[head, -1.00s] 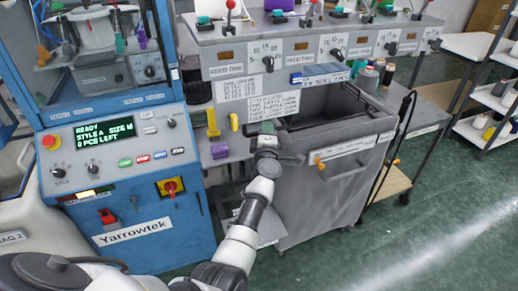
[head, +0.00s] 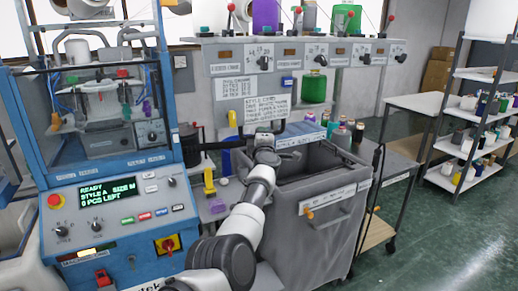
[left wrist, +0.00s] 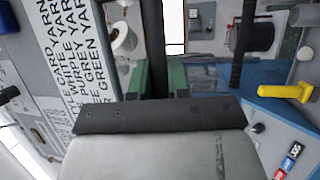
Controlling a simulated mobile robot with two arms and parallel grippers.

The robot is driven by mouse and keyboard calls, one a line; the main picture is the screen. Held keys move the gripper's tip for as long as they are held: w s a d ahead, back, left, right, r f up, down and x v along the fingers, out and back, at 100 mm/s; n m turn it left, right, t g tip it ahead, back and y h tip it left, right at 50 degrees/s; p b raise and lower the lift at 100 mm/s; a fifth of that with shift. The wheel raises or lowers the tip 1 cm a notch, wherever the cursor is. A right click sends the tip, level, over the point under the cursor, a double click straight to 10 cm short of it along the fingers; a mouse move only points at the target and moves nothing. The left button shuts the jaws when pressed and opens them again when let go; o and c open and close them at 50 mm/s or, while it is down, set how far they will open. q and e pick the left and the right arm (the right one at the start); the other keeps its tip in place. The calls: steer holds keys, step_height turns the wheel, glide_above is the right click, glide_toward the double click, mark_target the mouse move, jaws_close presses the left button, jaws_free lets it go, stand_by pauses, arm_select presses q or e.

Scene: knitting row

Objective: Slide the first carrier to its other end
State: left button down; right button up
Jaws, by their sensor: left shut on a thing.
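My left gripper (head: 263,138) reaches up from below in the head view, at the back left of the grey bin. In the left wrist view its green fingertips (left wrist: 162,80) are shut on an upright dark bar (left wrist: 155,35). I cannot tell what this bar belongs to. I cannot tell which is the first carrier. My left gripper is outside the cabinet, to its right. My right gripper is not in view.
The control panel (head: 110,218) fronts the blue machine. Yellow parts (head: 210,182) stand between it and the grey bin (head: 325,210). A style card (head: 268,110) hangs above the bin. Yarn shelves (head: 470,135) stand at the right; green floor (head: 430,240) is clear there.

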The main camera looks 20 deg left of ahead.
arm_select(q)
steer(key=shift+a+r+p, duration=0.1)
steer(key=shift+r+p, duration=0.65)
steer(key=shift+r, duration=1.3)
steer(key=c, duration=1.1)
jaws_free()
steer(key=shift+f, duration=0.2)
steer(key=p+v, duration=0.3)
steer(key=p, duration=0.7)
glide_toward(261, 122)
steer(key=shift+f, duration=0.65)
steer(key=shift+w, duration=0.1)
